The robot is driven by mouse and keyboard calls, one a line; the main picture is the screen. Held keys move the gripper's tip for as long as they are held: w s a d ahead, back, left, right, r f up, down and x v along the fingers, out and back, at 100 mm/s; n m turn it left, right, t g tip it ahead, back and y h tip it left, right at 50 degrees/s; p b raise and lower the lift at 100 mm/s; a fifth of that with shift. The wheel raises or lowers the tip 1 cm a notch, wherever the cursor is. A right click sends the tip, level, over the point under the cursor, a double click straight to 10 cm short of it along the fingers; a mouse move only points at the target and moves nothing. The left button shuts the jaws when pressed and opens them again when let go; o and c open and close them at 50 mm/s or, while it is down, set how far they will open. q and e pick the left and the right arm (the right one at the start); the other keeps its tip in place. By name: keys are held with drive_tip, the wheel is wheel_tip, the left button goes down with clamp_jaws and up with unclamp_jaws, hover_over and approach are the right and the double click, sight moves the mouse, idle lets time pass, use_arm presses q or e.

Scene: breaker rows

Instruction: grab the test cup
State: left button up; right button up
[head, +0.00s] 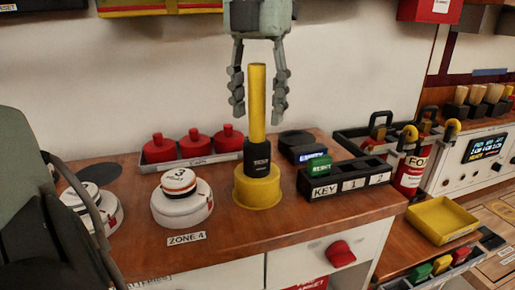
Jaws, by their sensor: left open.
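The test cup appears to be the upright tool on the wooden counter: a wide yellow cup (257,190) at the bottom, a black labelled collar (257,157) above it and a yellow handle (257,100) on top. My left gripper (258,113) points down from the top of the head view, open. Its two fingers show on either side of the handle's upper part, with a visible gap on each side. The palm is above the handle's top. I cannot tell the exact depth between them. My right gripper is not in view.
White round detectors (182,205) stand left of the cup, by a "ZONE 4" label. Behind is a tray of red knobs (193,148). Right are a black key box (345,182), a green reset block (320,165) and a red "FOAM"-like canister (411,170).

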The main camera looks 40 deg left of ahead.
sight(257, 136)
use_arm(q)
drive_tip(key=shift+f, duration=1.25)
drive_tip(key=shift+a, duration=0.1)
clamp_jaws()
